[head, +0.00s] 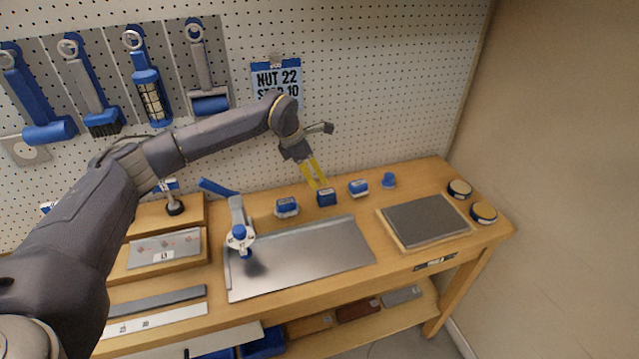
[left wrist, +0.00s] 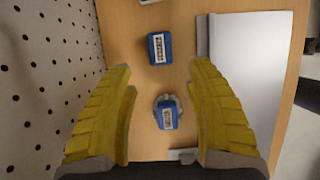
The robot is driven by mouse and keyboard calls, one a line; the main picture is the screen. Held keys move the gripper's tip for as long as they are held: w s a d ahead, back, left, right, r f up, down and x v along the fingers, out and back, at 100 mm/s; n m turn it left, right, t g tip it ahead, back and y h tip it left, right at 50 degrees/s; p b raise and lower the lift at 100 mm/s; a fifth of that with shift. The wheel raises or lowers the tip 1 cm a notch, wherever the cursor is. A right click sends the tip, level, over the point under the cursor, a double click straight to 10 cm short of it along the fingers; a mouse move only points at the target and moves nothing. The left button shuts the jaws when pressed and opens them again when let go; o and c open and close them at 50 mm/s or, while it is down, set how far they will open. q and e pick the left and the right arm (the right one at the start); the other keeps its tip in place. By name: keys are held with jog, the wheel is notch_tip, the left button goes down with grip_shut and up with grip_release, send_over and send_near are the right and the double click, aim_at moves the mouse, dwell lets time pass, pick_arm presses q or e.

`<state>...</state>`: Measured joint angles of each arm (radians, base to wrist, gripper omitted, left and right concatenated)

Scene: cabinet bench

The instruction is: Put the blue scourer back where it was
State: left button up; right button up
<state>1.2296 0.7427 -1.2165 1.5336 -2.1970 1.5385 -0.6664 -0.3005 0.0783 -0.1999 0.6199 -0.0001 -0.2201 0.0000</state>
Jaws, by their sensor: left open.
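Several small blue items stand in a row behind the metal sheet; I cannot tell for sure which is the scourer. One is a blue piece with a pale, wider base and a label (head: 287,207), also in the left wrist view (left wrist: 168,114). Right of it is an all-blue labelled block (head: 326,197), which shows in the left wrist view too (left wrist: 160,48). Further right is a blue piece with a pale base (head: 358,188). My left gripper (head: 317,177) is open and empty above the row, its yellow fingers (left wrist: 163,100) apart. My right gripper is out of sight.
The metal sheet (head: 300,262) lies in front of the row. A dark slab in a wooden frame (head: 426,220) is to the right. The pegboard (head: 375,80) rises close behind.

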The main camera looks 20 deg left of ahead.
pick_arm(q)
jog(key=shift+v, duration=1)
